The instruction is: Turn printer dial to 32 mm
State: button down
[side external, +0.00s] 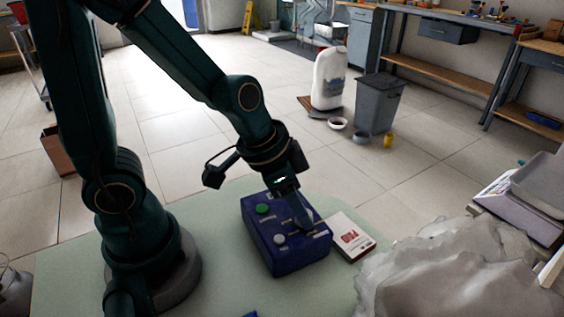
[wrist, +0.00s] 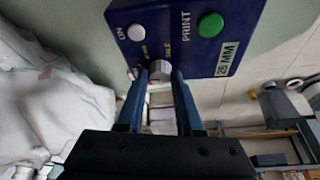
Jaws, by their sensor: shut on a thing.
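The dark blue printer (side external: 287,262) sits on the pale green table top, below my gripper (side external: 302,222). In the wrist view the printer (wrist: 165,25) has a light grey dial (wrist: 160,68) on its face. My two blue fingers (wrist: 159,76) are shut on the dial, one on each side. A white label (wrist: 227,59) on the printer reads what looks like 25 or 26 MM. The green PRINT button (wrist: 210,25) and the white ON button (wrist: 136,32) are apart from the fingers. In the side view my gripper partly hides the dial area.
A white and red box (side external: 351,238) lies right beside the printer. A crumpled translucent plastic sheet (side external: 450,270) covers the table's right side. The table left of the printer is clear.

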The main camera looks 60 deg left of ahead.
dwell(0.3)
jog(key=c, duration=0.6)
grip_release()
jog(key=shift+o, duration=0.2)
jog(key=shift+v, duration=2)
jog(key=shift+s+a+r, duration=0.1)
jog(key=shift+s+r, duration=0.1)
jog(key=shift+r, duration=0.35)
